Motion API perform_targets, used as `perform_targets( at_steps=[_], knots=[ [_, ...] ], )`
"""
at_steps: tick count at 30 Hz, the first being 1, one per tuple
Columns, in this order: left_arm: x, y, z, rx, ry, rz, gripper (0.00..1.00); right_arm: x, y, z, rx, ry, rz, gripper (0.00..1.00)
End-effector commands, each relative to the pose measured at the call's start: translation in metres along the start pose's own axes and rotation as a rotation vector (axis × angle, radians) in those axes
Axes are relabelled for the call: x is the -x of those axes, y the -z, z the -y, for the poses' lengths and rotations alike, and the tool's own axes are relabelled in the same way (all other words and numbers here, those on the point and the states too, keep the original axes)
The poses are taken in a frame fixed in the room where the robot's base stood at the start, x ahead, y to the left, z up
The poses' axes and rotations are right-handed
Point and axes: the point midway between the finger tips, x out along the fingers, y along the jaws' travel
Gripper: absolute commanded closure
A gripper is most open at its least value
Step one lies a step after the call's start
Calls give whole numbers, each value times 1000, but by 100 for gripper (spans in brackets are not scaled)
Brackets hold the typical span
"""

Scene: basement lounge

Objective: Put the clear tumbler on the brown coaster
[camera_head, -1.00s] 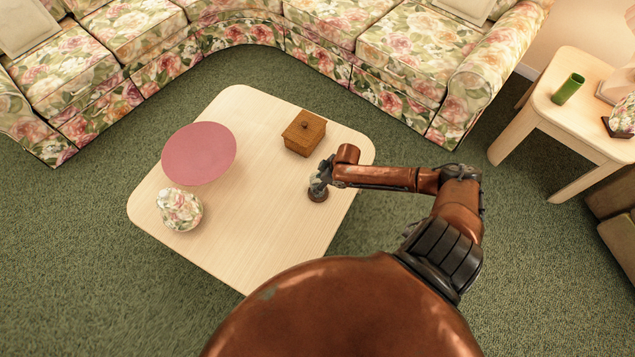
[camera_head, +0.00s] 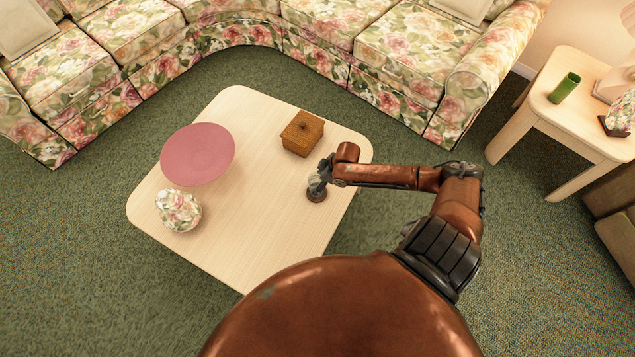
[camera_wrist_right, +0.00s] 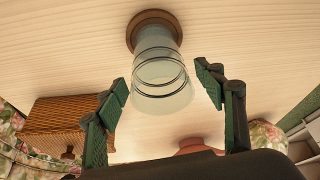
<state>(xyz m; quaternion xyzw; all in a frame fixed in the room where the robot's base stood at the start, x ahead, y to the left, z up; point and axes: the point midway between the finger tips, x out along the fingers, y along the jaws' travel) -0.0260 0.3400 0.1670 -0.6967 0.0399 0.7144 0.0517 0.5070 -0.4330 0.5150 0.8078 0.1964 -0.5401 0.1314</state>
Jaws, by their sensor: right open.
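The clear tumbler (camera_wrist_right: 158,72), with dark rings around it, stands upright on the round brown coaster (camera_wrist_right: 150,17) in the right wrist view. Its base rests within the coaster's rim. My right gripper (camera_wrist_right: 164,84) is open, with one finger on each side of the tumbler and a visible gap to the glass. In the head view the brown coaster (camera_head: 316,197) lies near the table's right edge, under my right gripper (camera_head: 319,180). The tumbler is small and mostly hidden by the gripper there. My left gripper is out of view.
The table's front middle is clear. A floral sofa (camera_head: 405,48) curves behind. A side table at right holds a green cup (camera_head: 564,88).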

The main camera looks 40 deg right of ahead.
Motion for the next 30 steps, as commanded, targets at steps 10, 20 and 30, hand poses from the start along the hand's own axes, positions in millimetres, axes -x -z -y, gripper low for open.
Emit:
perform_targets(
  at_steps=[10,20,30],
  knots=[
    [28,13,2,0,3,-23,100,77,2,-1,2,-2,-1,37],
    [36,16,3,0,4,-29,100,106,0,0,1,0,0,37],
    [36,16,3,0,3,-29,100,106,0,0,1,0,0,37]
  ],
)
